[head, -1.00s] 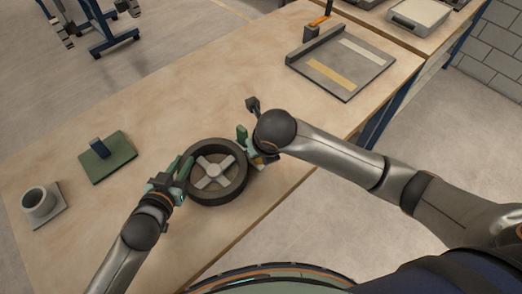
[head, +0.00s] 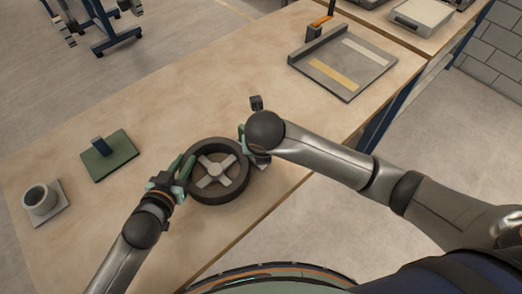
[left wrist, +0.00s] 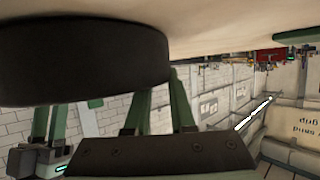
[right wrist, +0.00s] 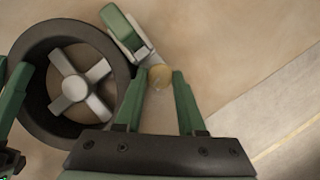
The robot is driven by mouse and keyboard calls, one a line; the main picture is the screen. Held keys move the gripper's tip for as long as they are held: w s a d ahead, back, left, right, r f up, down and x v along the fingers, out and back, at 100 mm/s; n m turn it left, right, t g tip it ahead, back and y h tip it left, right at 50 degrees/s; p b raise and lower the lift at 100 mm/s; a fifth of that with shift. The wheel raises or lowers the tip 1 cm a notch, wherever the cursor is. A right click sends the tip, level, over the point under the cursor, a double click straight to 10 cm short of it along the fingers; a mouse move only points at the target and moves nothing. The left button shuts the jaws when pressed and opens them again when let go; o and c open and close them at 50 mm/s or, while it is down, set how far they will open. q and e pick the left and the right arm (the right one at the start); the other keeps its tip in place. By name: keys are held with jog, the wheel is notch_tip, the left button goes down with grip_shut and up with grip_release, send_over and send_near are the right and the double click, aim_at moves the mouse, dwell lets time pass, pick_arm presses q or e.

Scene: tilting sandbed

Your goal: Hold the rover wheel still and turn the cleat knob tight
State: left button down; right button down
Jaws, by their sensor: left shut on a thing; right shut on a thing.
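The rover wheel (head: 207,197) lies flat on the table, a dark ring with a pale four-spoke hub (head: 215,171). My left gripper (head: 183,168) is shut on the wheel's left rim; the wheel is the large dark shape (left wrist: 80,60) in the left wrist view. The cleat knob (right wrist: 160,77), small, round and brass-coloured, is just right of the wheel, with a green and grey cleat piece (right wrist: 125,32) beside it. My right gripper (right wrist: 160,74) is shut on the knob, one fingertip on each side. In the head view my right arm mostly hides the knob.
A green plate with a blue block (head: 110,157) and a grey cup on a square base (head: 41,203) stand to the left. A grey tray with two strips (head: 342,66) lies at the back right. The table between is clear; its front edge is close to the wheel.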

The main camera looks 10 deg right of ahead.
jog(key=c, duration=0.5)
grip_release()
jog(key=shift+a, duration=0.1)
